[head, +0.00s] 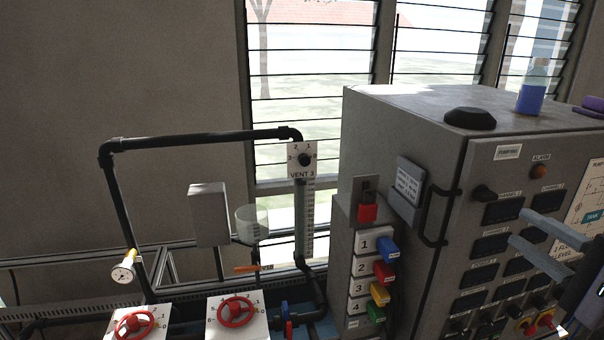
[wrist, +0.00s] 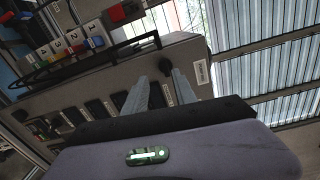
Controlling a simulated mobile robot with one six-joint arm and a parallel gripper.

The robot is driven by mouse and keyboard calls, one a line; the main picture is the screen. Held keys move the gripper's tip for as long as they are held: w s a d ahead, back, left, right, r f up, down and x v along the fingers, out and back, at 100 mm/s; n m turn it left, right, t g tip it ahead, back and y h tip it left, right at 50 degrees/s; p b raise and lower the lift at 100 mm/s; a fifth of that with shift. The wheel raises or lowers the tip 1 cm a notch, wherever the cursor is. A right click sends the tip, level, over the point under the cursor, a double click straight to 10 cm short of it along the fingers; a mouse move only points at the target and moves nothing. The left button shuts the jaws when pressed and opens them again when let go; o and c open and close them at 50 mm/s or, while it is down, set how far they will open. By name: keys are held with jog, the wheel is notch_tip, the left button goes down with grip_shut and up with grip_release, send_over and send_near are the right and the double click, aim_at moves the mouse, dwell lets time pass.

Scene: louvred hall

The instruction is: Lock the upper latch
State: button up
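A round black knob on the door's upper left corner (head: 484,193) looks like the upper latch. It also shows in the wrist view (wrist: 165,67), just beyond and between my fingertips. My gripper (head: 518,229) is open and empty in front of the grey cabinet door (head: 455,285), right of and below the knob in the head view. Its two grey fingers stand apart in the wrist view (wrist: 160,76). A second dark knob (wrist: 20,115) sits at the door's other end. I cannot tell how the upper knob is turned.
A black bar handle (head: 437,217) sticks out at the cabinet's left. A blue bottle (head: 531,98) and a black dome (head: 470,118) stand on top. Numbered coloured plugs (head: 383,271) and pipes with red valve wheels (head: 236,311) lie left.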

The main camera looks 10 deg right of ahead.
aim_at(491, 199)
jog(key=shift+n, duration=0.5)
jog(key=w+p, duration=0.1)
jog(key=w, duration=0.1)
jog(key=w+p, duration=0.2)
jog(key=w, duration=0.1)
jog(key=w+r+p, duration=0.1)
jog(key=w+p, duration=0.1)
jog(key=w, duration=0.1)
jog(key=shift+d, duration=0.2)
jog(key=shift+w+f+p, duration=0.1)
jog(key=shift+w+p, duration=0.2)
jog(key=shift+w, duration=0.05)
jog(key=shift+w+f+b, duration=0.15)
jog(key=shift+f+b, duration=0.05)
jog(key=shift+b, duration=0.35)
jog(key=shift+w+a+r, duration=0.1)
jog(key=shift+w, duration=0.05)
jog(key=shift+c, duration=0.2)
grip_shut()
